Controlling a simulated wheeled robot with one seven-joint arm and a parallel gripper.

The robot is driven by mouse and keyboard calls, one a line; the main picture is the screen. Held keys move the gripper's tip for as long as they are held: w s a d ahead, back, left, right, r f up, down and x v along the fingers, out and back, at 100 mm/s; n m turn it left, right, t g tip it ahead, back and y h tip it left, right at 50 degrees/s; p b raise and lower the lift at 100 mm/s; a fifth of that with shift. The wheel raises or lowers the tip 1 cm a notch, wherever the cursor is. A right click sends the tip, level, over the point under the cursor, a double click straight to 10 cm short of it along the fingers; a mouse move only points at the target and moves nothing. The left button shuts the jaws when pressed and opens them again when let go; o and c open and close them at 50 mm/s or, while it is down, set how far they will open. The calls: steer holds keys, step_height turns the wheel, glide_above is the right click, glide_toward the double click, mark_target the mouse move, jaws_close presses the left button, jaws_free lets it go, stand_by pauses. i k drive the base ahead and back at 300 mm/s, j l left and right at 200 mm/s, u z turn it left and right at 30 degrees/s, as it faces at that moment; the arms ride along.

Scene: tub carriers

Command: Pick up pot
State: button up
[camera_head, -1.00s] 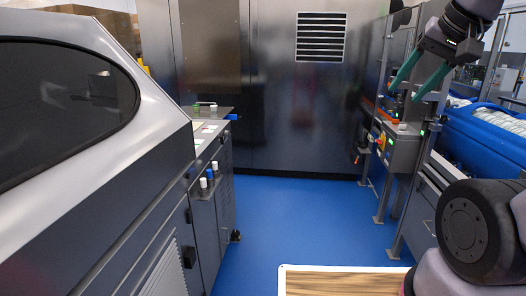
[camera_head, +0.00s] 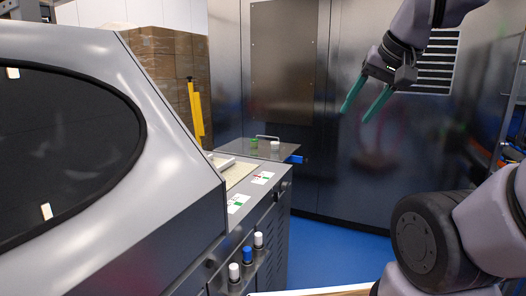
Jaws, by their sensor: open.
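My gripper (camera_head: 356,115) is at the upper right in the head view, with its two green fingers apart and nothing between them. It is in the air, in front of the dark metal cabinet. Two small items that may be pots, one green (camera_head: 254,143) and one white (camera_head: 275,146), stand on a metal shelf (camera_head: 240,151) at the end of the grey machine. They are left of and below my gripper, and well apart from it. I cannot tell which item is the task's pot.
The grey machine (camera_head: 165,160) with a dark oval window fills the left. Cardboard boxes (camera_head: 165,60) are stacked behind. Some blue floor (camera_head: 345,240) is clear between machine and my arm.

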mark_target(275, 145)
steer(key=i+u, duration=0.1)
steer(key=u, duration=0.25)
steer(key=i+l+u, duration=0.2)
steer(key=l+u, duration=0.2)
steer(key=i+l+u, duration=0.1)
steer(key=l+u, duration=0.25)
steer(key=i+l, duration=0.15)
steer(key=l, duration=0.35)
steer(key=i+l+u, duration=0.15)
steer(key=l, duration=0.85)
steer(key=i+l+u, duration=0.1)
steer(key=l, duration=0.45)
steer(key=i, duration=0.05)
